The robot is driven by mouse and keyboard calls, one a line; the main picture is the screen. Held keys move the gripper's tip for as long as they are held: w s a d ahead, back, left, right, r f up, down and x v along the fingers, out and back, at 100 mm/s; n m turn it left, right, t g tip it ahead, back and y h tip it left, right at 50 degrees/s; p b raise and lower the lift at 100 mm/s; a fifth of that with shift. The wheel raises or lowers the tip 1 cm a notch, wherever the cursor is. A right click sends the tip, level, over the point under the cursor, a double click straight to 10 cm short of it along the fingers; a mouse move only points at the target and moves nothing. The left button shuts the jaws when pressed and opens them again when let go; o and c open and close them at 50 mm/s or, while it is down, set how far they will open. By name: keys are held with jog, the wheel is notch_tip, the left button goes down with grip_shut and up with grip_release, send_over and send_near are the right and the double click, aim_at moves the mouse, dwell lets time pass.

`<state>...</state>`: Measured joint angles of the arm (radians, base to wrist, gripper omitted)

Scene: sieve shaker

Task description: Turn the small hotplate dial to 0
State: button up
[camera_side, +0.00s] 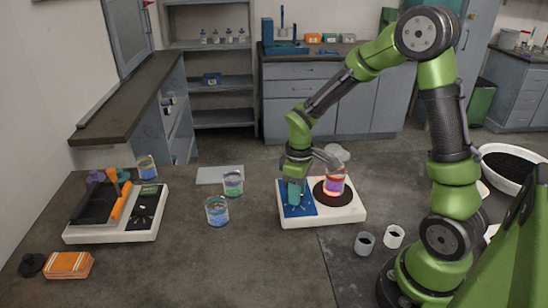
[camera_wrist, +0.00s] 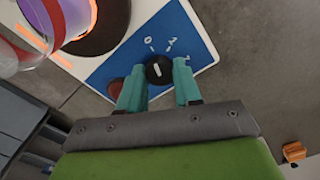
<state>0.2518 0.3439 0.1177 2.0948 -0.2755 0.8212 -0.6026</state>
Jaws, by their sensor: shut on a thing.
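The small hotplate (camera_side: 345,214) is white with a blue control panel (camera_wrist: 115,65) and a dark round heating plate (camera_wrist: 105,30). A small black dial (camera_wrist: 158,70) with a white mark sits on the panel. White figures, among them a 0, are printed around its far side. The mark seems to point roughly toward the 0, but its exact setting is hard to tell. My gripper (camera_wrist: 159,84) is over the panel, its teal fingers on either side of the dial and shut on it. In the side view my gripper (camera_side: 294,194) hides the dial.
A flask (camera_side: 335,186) with red and purple liquid stands on the heating plate, close beside my gripper. A dark red round part (camera_wrist: 115,88) is beside the left finger. Two beakers (camera_side: 216,211) (camera_side: 233,184) stand left of the hotplate; a larger device (camera_side: 118,213) is farther left.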

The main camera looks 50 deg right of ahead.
jog(key=shift+n, duration=0.6)
jog(key=o, duration=1)
jog(key=shift+o, duration=0.2)
notch_tip(320, 180, up, 17)
jog(key=s+a+r+m+t+y, duration=0.2)
jog(key=s+a+m+t, duration=0.5)
jog(key=s, duration=0.4)
jog(key=shift+a+r+m, duration=0.15)
jog(key=shift+a+m, duration=0.55)
jog(key=shift+m, duration=0.2)
